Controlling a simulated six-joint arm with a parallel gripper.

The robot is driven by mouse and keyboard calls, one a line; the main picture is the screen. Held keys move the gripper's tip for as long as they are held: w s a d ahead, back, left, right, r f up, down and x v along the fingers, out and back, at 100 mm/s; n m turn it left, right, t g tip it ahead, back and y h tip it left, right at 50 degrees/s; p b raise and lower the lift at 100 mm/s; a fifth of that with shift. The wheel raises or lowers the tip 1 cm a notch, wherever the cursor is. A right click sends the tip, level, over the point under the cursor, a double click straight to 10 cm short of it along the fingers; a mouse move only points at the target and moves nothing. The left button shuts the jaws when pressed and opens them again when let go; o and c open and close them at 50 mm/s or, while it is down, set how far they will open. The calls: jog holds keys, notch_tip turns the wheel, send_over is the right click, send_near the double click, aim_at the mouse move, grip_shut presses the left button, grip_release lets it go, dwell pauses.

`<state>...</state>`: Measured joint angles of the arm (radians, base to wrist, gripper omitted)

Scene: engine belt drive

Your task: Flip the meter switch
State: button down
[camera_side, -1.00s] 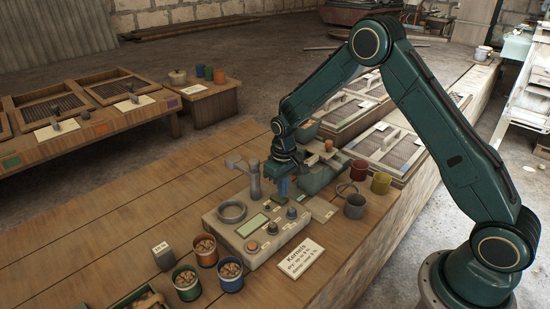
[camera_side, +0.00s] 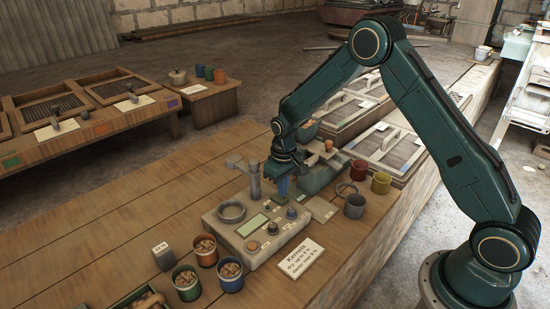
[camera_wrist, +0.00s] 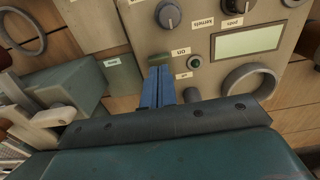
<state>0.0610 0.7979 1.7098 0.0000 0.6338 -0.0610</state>
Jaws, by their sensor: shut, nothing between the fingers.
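The meter is a beige box (camera_side: 236,243) on the wooden bench, with a pale green display (camera_side: 252,225), knobs and a ring on top. In the wrist view its panel (camera_wrist: 215,15) shows upside-down labels, a dark knob (camera_wrist: 168,15) and a small round green-black button (camera_wrist: 194,62). A small olive-green block, which looks like the switch (camera_wrist: 158,59), lies right at my fingertips. My gripper (camera_side: 283,194) points down over the meter's far right part. Its blue fingers (camera_wrist: 158,70) are together and empty. They overlap the block's near edge; I cannot tell whether they touch it.
A green-grey box (camera_wrist: 67,91) stands close to the fingers. The bench's left side is clear.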

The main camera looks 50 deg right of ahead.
jog(key=shift+f, duration=0.95)
dwell(0.8)
jog(key=shift+r, duration=3.55)
jog(key=shift+r, duration=0.15)
